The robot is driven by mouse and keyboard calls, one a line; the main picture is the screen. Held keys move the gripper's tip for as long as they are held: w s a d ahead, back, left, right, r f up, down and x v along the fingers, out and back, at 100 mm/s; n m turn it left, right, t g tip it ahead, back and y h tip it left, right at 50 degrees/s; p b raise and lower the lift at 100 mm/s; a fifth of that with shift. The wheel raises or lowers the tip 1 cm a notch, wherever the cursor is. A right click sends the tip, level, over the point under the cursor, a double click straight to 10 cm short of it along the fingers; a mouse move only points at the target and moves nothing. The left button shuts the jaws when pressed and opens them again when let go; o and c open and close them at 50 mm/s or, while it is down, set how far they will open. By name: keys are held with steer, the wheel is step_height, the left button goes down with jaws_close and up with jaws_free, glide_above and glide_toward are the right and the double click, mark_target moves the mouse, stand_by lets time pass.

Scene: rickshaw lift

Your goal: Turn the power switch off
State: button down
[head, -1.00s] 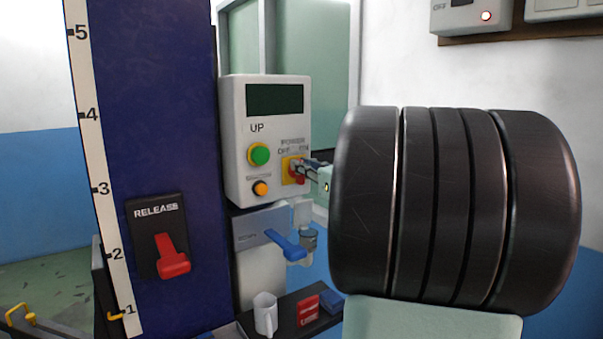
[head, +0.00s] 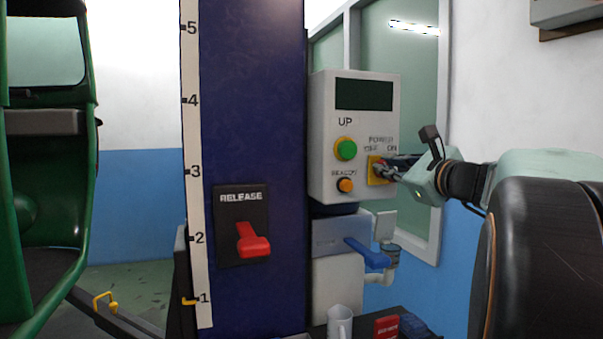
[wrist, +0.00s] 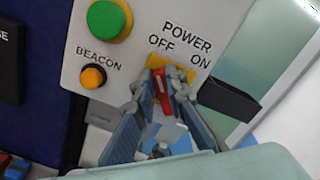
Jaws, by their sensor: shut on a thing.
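The power switch is a red knob on a yellow plate (head: 373,174), low on the right of the pale control box (head: 325,128). In the wrist view its red handle (wrist: 160,88) sits between my fingertips, and its upper end lies below the OFF label rather than ON. My gripper (head: 383,172) reaches in from the right and is shut on this knob. It also shows in the wrist view (wrist: 161,82), with one finger on each side of the handle. The fingers cover part of the plate and the knob's sides.
A green UP button (head: 346,149) and orange BEACON button (head: 344,185) are left of the switch. A blue-handled lever (head: 367,252) is below the box. The blue column (head: 255,110) with a red RELEASE lever (head: 252,243) stands left. A green vehicle (head: 75,200) is far left.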

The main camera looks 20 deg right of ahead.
stand_by(0.4)
steer(key=c, duration=2)
jaws_free()
steer(key=shift+w, duration=0.1)
steer(key=shift+o, duration=0.2)
step_height(320, 180, up, 10)
steer(key=shift+f, duration=0.1)
